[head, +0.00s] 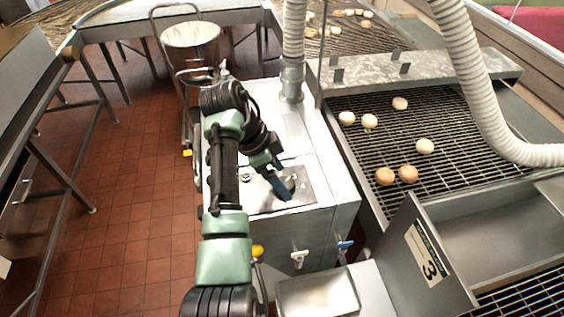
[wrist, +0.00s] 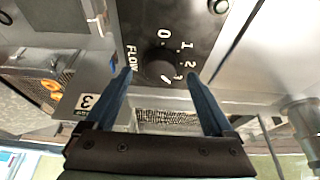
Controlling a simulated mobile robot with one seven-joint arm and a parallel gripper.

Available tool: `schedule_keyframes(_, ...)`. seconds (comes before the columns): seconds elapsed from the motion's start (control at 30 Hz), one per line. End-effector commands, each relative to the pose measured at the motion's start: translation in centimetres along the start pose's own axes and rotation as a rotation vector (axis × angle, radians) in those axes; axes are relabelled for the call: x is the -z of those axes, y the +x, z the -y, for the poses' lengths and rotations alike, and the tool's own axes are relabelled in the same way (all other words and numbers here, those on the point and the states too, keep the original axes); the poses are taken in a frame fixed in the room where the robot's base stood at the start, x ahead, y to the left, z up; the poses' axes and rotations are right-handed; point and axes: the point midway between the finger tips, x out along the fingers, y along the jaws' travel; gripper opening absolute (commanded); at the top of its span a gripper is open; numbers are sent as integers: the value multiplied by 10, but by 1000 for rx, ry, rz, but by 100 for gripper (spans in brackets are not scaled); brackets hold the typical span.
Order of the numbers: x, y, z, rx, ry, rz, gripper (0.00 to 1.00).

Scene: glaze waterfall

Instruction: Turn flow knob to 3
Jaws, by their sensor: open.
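The dark round flow knob (wrist: 158,60) sits on a black panel (wrist: 205,18) marked FLOW, with 0, 1, 2 and 3 around it. A short white mark at the knob's lower right lies close to the 3; I cannot tell surely whether it is the knob's pointer. My gripper (wrist: 158,74) is open, its two blue fingers left and right of the knob with gaps visible. How far the tips are from the panel is unclear. In the head view, my gripper (head: 283,188) is over the panel (head: 305,190) on the steel cabinet's top and hides the knob.
The steel cabinet (head: 335,212) has a white hose (head: 293,45) rising behind the panel and valves on its front. To the right, a wire conveyor (head: 445,120) carries several round buns. A sign plate with a 3 (head: 425,258) stands front right. Open tiled floor (head: 135,220) lies left.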

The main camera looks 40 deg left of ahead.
Motion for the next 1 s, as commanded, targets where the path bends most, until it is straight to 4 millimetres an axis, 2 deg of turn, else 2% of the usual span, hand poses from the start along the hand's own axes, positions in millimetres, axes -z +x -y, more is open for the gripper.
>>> schedule_keyframes(0.17,-2,-36,2,9,1,-1,88)
schedule_keyframes(0.2,0,-55,2,8,-2,1,88)
schedule_keyframes(0.3,1,-79,0,3,-2,2,88)
schedule_keyframes(0.5,0,-104,1,3,-2,2,88)
schedule_keyframes(0.7,0,-115,0,2,-1,1,88)
schedule_keyframes(1.0,0,-115,0,2,0,1,88)
